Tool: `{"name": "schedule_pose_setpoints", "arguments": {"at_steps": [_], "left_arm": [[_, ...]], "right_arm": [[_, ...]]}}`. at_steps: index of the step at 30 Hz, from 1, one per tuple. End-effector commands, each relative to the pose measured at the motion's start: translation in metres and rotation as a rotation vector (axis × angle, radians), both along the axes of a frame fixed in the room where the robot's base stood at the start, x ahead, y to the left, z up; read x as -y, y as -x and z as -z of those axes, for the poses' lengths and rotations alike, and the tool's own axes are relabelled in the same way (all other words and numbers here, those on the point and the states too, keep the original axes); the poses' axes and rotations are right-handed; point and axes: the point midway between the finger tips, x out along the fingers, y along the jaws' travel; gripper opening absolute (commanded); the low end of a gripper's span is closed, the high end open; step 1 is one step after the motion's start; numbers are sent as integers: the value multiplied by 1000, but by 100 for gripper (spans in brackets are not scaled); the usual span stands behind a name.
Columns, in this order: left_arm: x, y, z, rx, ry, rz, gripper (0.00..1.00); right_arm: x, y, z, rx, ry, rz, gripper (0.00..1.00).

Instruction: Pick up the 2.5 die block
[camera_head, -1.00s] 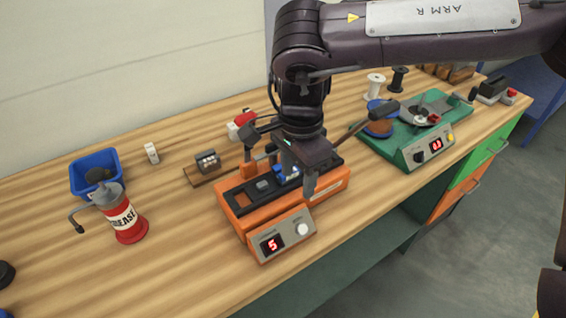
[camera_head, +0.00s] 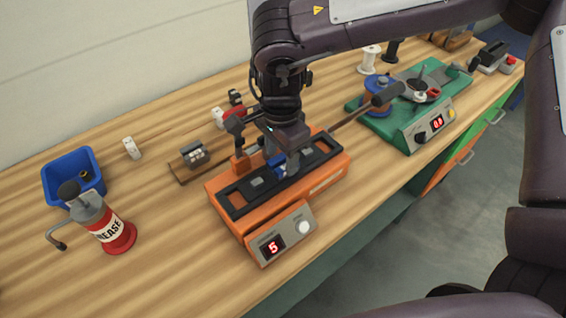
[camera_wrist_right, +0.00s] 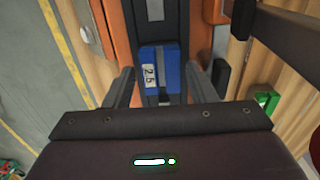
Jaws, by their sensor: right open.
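The 2.5 die block is blue with a white "2.5" label and lies in the dark slot of the orange machine. It shows clearly in the right wrist view (camera_wrist_right: 172,68) and partly behind the gripper in the head view (camera_head: 275,168). My right gripper (camera_head: 283,160) is over the slot, pointing down. In the right wrist view its two fingers (camera_wrist_right: 160,72) are open, one on each side of the block, with visible gaps. The block does not appear gripped. My left gripper is in neither view.
A grease can (camera_head: 105,225) and blue bin (camera_head: 75,160) are further left. A green machine (camera_head: 408,125) stands right.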

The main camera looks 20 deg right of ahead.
Motion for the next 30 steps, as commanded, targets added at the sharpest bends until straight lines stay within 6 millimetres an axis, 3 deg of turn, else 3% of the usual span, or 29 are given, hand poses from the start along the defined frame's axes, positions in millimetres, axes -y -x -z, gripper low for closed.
{"name": "schedule_pose_setpoints", "arguments": {"at_steps": [6, 13, 24, 30], "left_arm": [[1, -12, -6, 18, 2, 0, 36], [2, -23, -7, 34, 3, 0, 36], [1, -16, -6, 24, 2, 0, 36], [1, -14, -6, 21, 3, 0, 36]], "right_arm": [[0, 0, 22, 0, 1, 0, 51], [0, 0, 23, 1, 1, 1, 50], [0, 0, 23, 1, 1, 1, 1], [0, -1, 22, 3, -1, 1, 0]]}}
